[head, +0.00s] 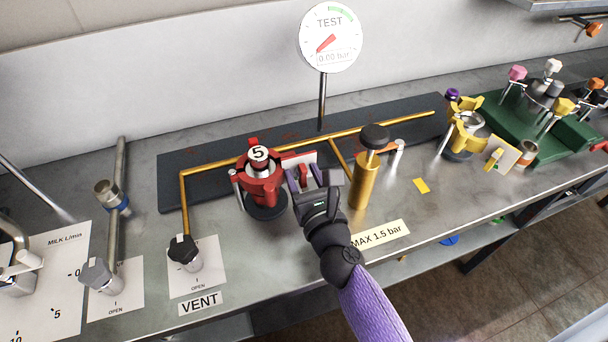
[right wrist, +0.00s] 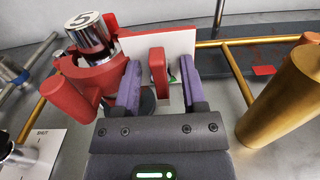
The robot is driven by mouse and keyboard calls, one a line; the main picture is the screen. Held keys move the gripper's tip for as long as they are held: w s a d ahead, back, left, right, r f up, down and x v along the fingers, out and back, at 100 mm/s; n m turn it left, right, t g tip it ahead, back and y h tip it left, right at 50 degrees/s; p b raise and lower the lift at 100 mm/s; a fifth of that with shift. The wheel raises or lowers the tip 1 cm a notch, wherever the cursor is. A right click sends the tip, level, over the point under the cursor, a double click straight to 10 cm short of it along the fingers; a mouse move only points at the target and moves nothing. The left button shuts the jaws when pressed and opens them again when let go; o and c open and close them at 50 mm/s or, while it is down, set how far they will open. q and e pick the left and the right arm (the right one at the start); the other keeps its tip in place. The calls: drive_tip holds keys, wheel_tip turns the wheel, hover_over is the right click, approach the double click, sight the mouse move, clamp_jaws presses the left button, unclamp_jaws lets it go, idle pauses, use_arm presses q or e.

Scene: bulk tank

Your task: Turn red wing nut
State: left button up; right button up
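The red wing nut (right wrist: 158,76) stands upright in front of a white plate (right wrist: 178,44), beside the red valve body (right wrist: 93,75) with the silver cap marked 5. In the head view, the wing nut (head: 304,174) is small and partly hidden by my gripper. My right gripper (head: 313,181) is open around it. In the right wrist view, one purple finger of the right gripper (right wrist: 160,84) is on each side of the nut, with a gap on both sides. My left gripper is not in view.
A brass pump cylinder (head: 364,182) with a black knob stands close to the right of my gripper. A brass pipe (head: 225,163) runs behind. A gauge (head: 330,37) reads 0.00 bar. The VENT valve (head: 184,250) is at front left; a yellow clamp fitting (head: 464,128) is at right.

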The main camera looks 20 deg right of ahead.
drive_tip(key=s+b, duration=0.2)
drive_tip(key=s, duration=0.8)
drive_tip(key=shift+d+b, duration=0.15)
drive_tip(key=shift+b, duration=0.2)
